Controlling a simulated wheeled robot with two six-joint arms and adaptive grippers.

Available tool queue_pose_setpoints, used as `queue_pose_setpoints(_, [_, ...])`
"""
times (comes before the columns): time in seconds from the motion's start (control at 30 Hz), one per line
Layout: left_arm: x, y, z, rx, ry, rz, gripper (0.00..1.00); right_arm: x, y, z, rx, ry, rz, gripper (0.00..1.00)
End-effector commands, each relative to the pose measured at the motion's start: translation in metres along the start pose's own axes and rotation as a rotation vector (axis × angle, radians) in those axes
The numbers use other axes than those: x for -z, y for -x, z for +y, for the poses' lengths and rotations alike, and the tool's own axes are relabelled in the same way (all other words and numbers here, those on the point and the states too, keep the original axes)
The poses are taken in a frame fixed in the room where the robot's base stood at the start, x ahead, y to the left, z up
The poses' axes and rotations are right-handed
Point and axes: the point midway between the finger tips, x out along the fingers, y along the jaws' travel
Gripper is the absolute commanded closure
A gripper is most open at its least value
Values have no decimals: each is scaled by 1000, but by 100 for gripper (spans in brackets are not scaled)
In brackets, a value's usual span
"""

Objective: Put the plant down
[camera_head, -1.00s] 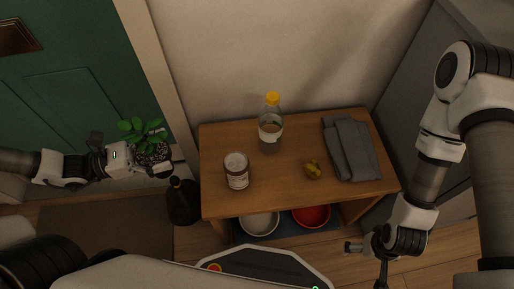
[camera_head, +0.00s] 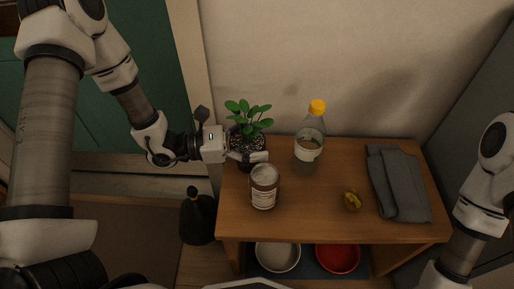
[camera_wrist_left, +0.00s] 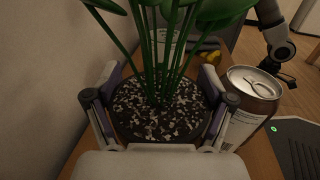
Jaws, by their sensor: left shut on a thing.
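The plant (camera_head: 248,118) has green leaves and a dark round pot with speckled soil. My left gripper (camera_head: 246,157) is shut on the pot, one finger on each side. In the left wrist view, the soil (camera_wrist_left: 158,108) and stems show between the fingers. The pot is at the back left of the wooden table (camera_head: 310,213), behind the can (camera_head: 264,187). I cannot tell whether its base touches the tabletop, as the gripper and can hide it. My right arm shows at the right edge; its gripper is outside the head view and unclear in the wrist view.
The can stands close to the pot and left gripper. A yellow-capped bottle (camera_head: 310,143), a small yellow-green object (camera_head: 352,201) and a folded grey cloth (camera_head: 398,184) are further right. White (camera_head: 278,257) and red (camera_head: 337,258) bowls sit below. A dark vase (camera_head: 197,217) stands left.

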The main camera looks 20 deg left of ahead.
Motion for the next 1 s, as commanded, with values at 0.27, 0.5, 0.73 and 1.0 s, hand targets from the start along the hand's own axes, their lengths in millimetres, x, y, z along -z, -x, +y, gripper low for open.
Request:
queue_pose_setpoints(0.27, [13, 0, 0, 1, -1, 0, 70, 0, -8, 0, 0, 0, 0, 0])
queue_pose_setpoints(0.5, [17, 0, 0, 1, -1, 0, 8, 0, -12, 0, 0, 0, 0, 0])
queue_pose_setpoints(0.73, [17, 0, 0, 1, -1, 0, 8, 0, -11, 0, 0, 0, 0, 0])
queue_pose_setpoints(1.0, [10, 19, 2, -5, 3, -3, 8, 0, 2, 0, 0, 0, 0, 0])
